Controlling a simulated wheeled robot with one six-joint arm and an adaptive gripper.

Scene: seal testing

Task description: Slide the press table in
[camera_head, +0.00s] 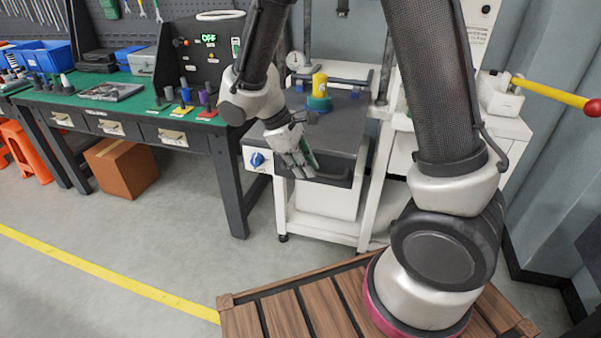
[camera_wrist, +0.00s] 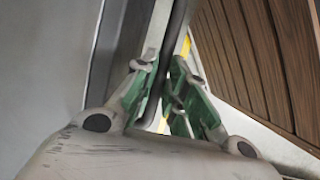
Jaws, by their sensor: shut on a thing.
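The press table (camera_head: 345,130) is a dark grey plate on a white wheeled stand, with a dark bar handle (camera_head: 335,182) along its front edge. My gripper (camera_head: 304,168) is at the left part of this handle. In the wrist view, the green-padded fingers of my gripper (camera_wrist: 160,80) are closed around the dark handle bar (camera_wrist: 180,25). A yellow cylinder (camera_head: 319,84) stands upright in a teal round fixture (camera_head: 319,103) on the table. The fingers partly hide the handle.
A blue knob (camera_head: 257,159) is on the stand's front left. A green-topped workbench (camera_head: 130,108) stands to the left, with a cardboard box (camera_head: 121,168) under it. A yellow lever with a red end (camera_head: 555,94) sticks out at right. The floor in front left is clear.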

